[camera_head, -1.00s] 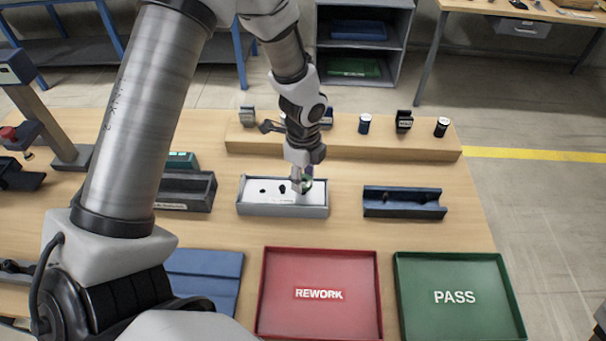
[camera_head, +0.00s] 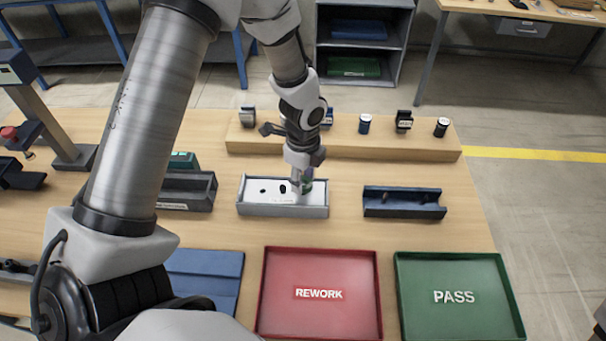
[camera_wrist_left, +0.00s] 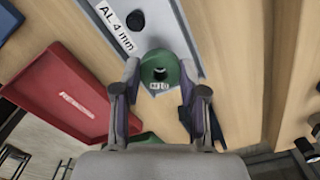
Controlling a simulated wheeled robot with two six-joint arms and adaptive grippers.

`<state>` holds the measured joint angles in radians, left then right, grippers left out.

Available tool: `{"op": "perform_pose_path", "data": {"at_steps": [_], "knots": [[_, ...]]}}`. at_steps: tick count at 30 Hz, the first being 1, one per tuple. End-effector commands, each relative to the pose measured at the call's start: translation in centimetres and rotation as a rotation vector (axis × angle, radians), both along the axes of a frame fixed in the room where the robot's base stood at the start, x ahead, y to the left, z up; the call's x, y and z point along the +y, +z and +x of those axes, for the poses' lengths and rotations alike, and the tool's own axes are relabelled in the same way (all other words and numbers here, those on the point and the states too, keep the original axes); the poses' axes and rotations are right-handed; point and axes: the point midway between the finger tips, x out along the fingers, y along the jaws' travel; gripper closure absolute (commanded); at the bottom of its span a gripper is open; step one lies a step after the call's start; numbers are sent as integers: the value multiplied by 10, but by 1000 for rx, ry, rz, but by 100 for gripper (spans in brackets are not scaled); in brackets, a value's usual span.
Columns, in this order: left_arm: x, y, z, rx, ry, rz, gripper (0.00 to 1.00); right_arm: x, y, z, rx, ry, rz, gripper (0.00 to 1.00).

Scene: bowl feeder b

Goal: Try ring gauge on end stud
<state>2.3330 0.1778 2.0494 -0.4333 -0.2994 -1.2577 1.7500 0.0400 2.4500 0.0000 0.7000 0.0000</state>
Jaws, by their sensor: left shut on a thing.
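My left gripper (camera_head: 302,178) points down over the right end of a pale plate (camera_head: 272,196) that lies in a grey tray-like fixture (camera_head: 282,211). It is shut on a green ring gauge (camera_head: 307,186). In the left wrist view the green ring gauge (camera_wrist_left: 161,69) sits between the two fingers, with a small label beside its dark hole. The plate (camera_wrist_left: 147,42) in that view bears an "AL 4 mm" label and a dark round spot. The end stud is hidden by the ring and fingers; I cannot tell whether the ring is around it. My right gripper is not in view.
A red REWORK tray (camera_head: 264,292) and a green PASS tray (camera_head: 402,290) stand in front. A dark blue holder (camera_head: 402,211) is to the right. A wooden rack (camera_head: 380,144) with several gauges stands behind. A dark grey block (camera_head: 190,193) is to the left.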

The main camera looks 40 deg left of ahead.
Motion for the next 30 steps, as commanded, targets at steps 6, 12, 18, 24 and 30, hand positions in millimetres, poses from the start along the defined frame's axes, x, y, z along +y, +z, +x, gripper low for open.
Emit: {"op": "perform_pose_path", "data": {"at_steps": [6,12,18,24,30], "knots": [[0,-4,0,0,0,0,93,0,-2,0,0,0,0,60],[0,-7,0,1,0,0,93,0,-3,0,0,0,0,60],[0,-10,0,1,0,0,93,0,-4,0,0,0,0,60],[0,-13,0,1,0,0,93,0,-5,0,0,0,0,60],[0,-16,0,1,0,0,93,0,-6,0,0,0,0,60]]}}
